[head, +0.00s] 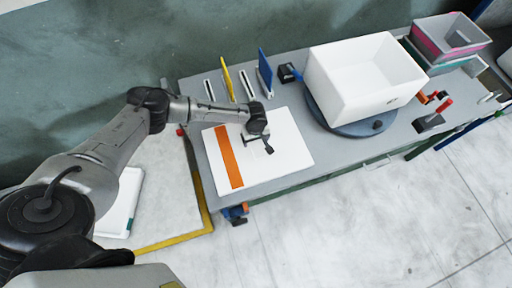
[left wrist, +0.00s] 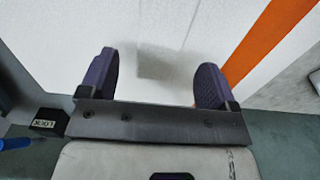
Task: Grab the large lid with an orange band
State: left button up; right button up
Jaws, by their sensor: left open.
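The large white lid (head: 280,152) with an orange band (head: 229,158) lies flat on the left part of the grey table. My left gripper (head: 264,146) is above the lid, to the right of the orange band. In the left wrist view my left gripper (left wrist: 155,85) is open and empty. Its two purple fingertips stand apart over the white lid surface (left wrist: 150,30), and the orange band (left wrist: 270,40) runs past on the right. I cannot tell how small the gap to the lid is. My right gripper is not in view.
A white foam box (head: 365,80) stands on a round blue-grey turntable (head: 350,128) right of the lid. Upright yellow (head: 228,80) and blue (head: 265,72) plates stand behind the lid. Stacked bins (head: 450,38) and a red-handled clamp (head: 434,118) are at the right.

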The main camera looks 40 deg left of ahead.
aim_at(256, 148)
pick_arm(q)
jog(key=shift+f, duration=1.5)
jog(key=shift+c, duration=0.3)
jog(key=c, duration=1)
jog(key=shift+r, duration=0.1)
